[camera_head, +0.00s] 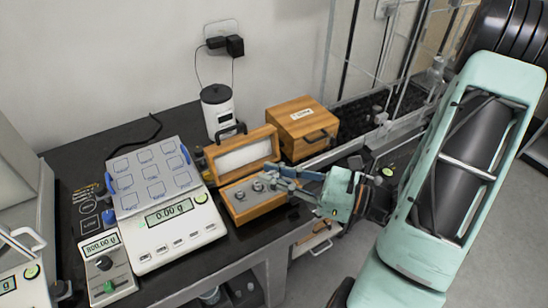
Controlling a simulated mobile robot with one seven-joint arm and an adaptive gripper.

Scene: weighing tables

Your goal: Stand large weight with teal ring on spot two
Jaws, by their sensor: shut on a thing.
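An open wooden box (262,208) on the black table holds small metal weights (240,195). My gripper (273,181) reaches in from the right, with its fingertips low over the box's right part. It is shut on a weight there, mostly hidden by the fingers. No teal ring can be made out on any weight at this size. A balance (166,217) to the left reads 0.00 g. Its grey top plate (139,160) carries several outlined square spots and is bare. The spot numbers are too small to read.
A closed wooden case (302,126) stands behind the box, and a white and black canister (218,108) stands at the wall. A small unit (104,264) reading 800.00 g is at the front left. The box's raised lid (242,153) stands behind the weights.

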